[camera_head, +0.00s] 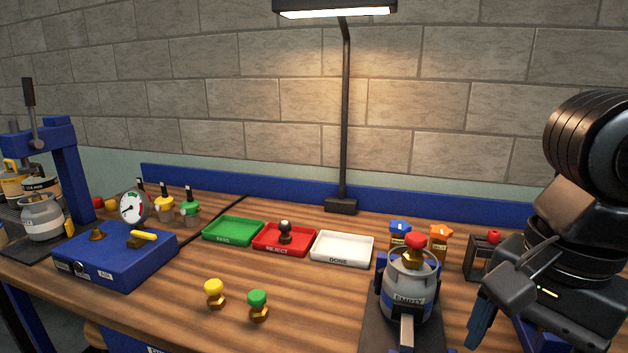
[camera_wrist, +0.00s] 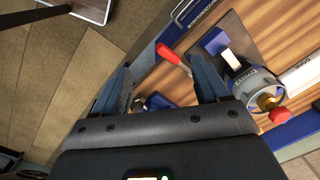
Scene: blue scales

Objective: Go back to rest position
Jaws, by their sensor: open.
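My gripper (camera_head: 480,322) is at the right of the head view, over the right front part of the bench. In the wrist view my gripper (camera_wrist: 161,82) has its two blue fingers spread apart with nothing between them. It is to the right of a grey canister (camera_head: 408,286) labelled EMPTY, which stands upright in a blue holder with a red-topped brass valve (camera_head: 414,249) on it. The canister (camera_wrist: 248,88) also shows right of my fingers in the wrist view. I see no contact between them.
A green tray (camera_head: 216,237), a red REJECT tray (camera_head: 263,248) holding a dark-knobbed piece, and a white DONE tray (camera_head: 341,262) line the middle. Yellow (camera_head: 214,294) and green (camera_head: 258,306) knobs stand in front. A lamp post (camera_head: 346,120) rises behind; a blue box (camera_head: 115,252) sits left.

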